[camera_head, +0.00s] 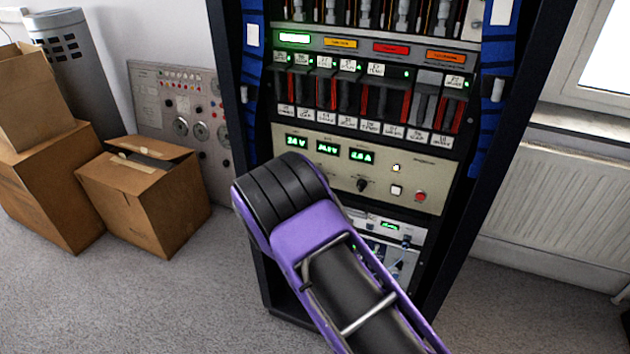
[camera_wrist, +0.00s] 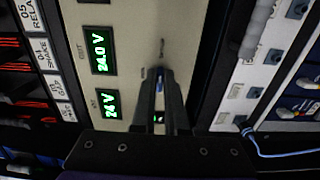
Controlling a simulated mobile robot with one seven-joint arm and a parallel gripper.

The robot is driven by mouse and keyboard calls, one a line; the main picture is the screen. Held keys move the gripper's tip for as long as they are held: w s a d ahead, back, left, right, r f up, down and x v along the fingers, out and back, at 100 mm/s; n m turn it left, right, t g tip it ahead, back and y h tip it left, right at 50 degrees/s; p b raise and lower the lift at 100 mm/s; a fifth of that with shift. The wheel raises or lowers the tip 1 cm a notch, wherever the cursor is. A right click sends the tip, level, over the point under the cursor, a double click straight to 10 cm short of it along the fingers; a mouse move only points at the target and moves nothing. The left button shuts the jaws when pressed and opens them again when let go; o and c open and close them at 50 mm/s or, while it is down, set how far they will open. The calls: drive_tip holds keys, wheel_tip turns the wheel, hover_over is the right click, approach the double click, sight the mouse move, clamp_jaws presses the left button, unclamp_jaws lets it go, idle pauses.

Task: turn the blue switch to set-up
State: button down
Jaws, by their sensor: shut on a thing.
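In the wrist view my gripper (camera_wrist: 160,78) is in front of the beige panel (camera_wrist: 138,20), with its two dark fingers close together. A small bit of blue, the blue switch (camera_wrist: 159,72), shows between the fingertips, and the fingers are shut on it. Most of the switch is hidden by the fingers, so its setting and any set-up label cannot be read. In the head view my purple and black arm covers the lower left of this panel (camera_head: 440,172), and the gripper and switch are hidden behind it.
Green displays (camera_head: 328,148) sit on the panel, with a black knob (camera_head: 362,185) and a red button (camera_head: 420,196) to their lower right. Rows of labelled modules (camera_head: 370,95) are above. A blue cable (camera_wrist: 275,152) hangs at the wrist view's right. Cardboard boxes (camera_head: 150,195) stand left.

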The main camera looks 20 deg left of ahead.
drive_tip(key=c, duration=0.9)
unclamp_jaws()
drive_tip(key=shift+c, duration=0.2)
drive_tip(key=s+a+p, duration=0.1)
drive_tip(key=s, duration=1.6)
drive_tip(key=shift+s+a, duration=0.2)
